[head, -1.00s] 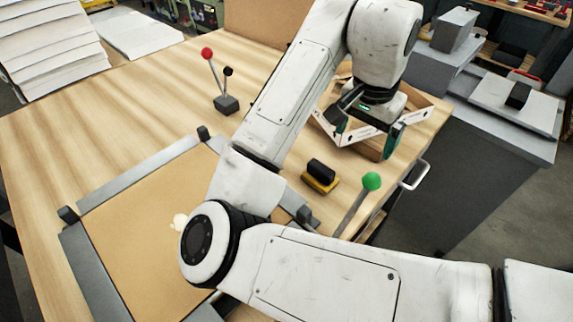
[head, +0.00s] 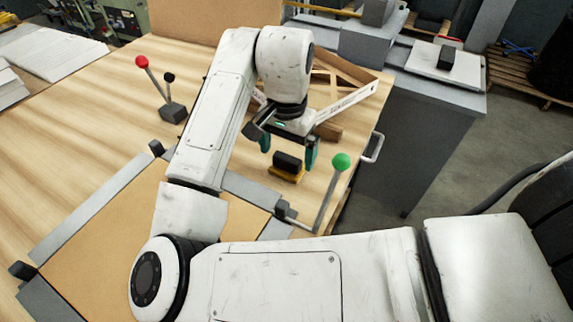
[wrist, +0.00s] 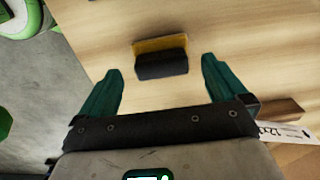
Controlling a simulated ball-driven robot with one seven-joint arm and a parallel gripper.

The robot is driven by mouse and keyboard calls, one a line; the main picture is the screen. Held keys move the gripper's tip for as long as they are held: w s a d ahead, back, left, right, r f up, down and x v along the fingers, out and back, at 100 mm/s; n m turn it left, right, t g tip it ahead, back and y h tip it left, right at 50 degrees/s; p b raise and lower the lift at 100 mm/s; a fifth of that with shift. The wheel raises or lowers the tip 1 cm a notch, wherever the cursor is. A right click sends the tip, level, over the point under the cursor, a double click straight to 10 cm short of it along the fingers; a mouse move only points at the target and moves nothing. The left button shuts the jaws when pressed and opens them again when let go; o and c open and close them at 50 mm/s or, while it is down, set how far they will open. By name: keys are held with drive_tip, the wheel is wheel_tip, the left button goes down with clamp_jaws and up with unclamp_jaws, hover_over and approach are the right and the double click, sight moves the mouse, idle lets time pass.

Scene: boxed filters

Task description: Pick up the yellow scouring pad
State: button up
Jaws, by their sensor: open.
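The yellow scouring pad (head: 288,175) has a black block on top and lies on the wooden table in the head view. In the wrist view the pad (wrist: 160,43) lies just beyond the fingertips, roughly centred between them, its black block nearer to me. My gripper (head: 288,148) has two teal fingers, spread apart with nothing between them. It hangs at the pad's far side in the head view; its exact height above the table is hard to tell. The fingers also show in the wrist view (wrist: 161,68), not touching the pad.
A lever with a green knob (head: 341,161) stands right of the pad. An open wooden box (head: 345,105) lies behind my gripper. A grey-framed panel (head: 95,215) is at left, and a red-knobbed lever (head: 142,62) stands farther back. Bare table lies at left.

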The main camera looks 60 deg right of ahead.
sight(287, 158)
drive_tip(key=shift+w+d+f, duration=0.1)
drive_tip(key=shift+f, duration=1.45)
drive_tip(key=c, duration=1.1)
